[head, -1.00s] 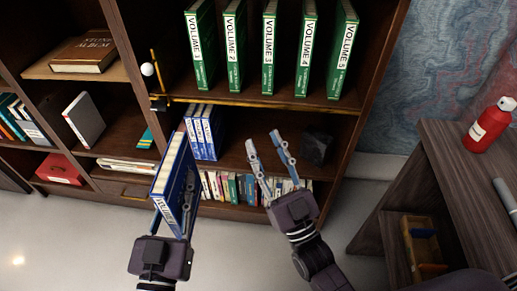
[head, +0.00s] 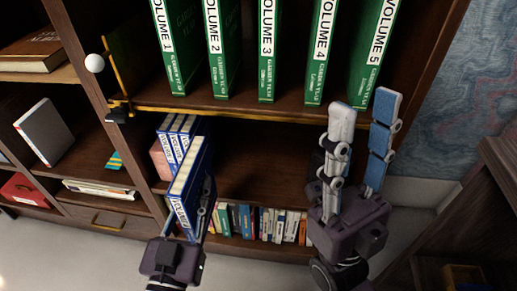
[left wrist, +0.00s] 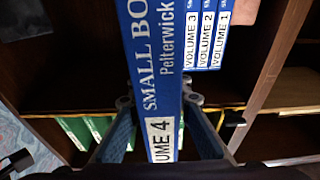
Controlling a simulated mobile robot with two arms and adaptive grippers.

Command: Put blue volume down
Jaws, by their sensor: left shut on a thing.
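The blue volume, labelled 4 in the left wrist view (left wrist: 160,95), is held upright in my left gripper (head: 192,212). It also shows in the head view (head: 187,180), in front of the middle shelf. Its fingers close on both sides of the lower part of the book. Several other blue volumes (head: 178,132) stand side by side on the shelf just behind it, and volumes 1 to 3 show in the left wrist view (left wrist: 207,35). The held book partly hides them in the head view. My right gripper (head: 363,112) is open and empty before the shelf's right part.
Green volumes (head: 270,45) fill the shelf above, edged by a brass rail (head: 235,111). Small coloured books (head: 265,222) stand on the shelf below. The middle shelf (head: 270,165) is bare right of the blue books. A wooden divider (head: 100,100) stands to the left.

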